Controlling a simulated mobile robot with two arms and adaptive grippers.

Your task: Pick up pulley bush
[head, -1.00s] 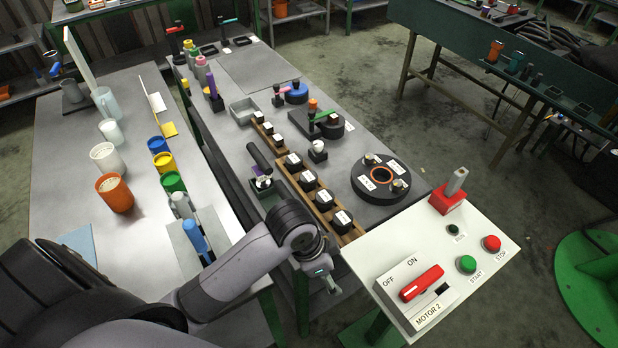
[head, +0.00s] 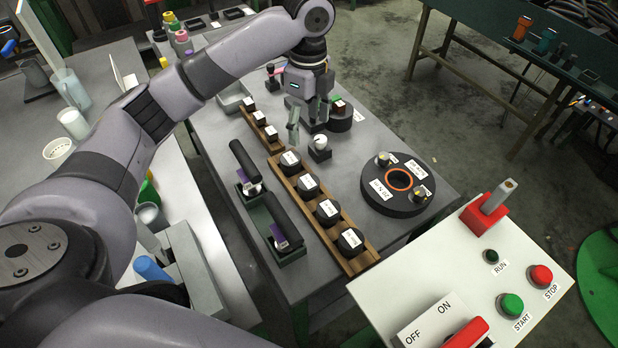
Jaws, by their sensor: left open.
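My left gripper (head: 306,122) is open over the middle of the grey workbench, fingers pointing down, with nothing seen between them. Black round pieces with white labels sit in a row in a long wooden rack (head: 335,238) nearer to me. Smaller labelled pieces sit in a second, shorter wooden rack (head: 272,141) to the left of the gripper. No readable label tells me which piece is the pulley bush. My right gripper is not in view.
A large black disc (head: 385,201) with an orange-ringed hole lies right of the long rack. A control panel (head: 415,290) with a red key block fills the near right. A dark pulley-like stack (head: 341,120) stands behind the gripper.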

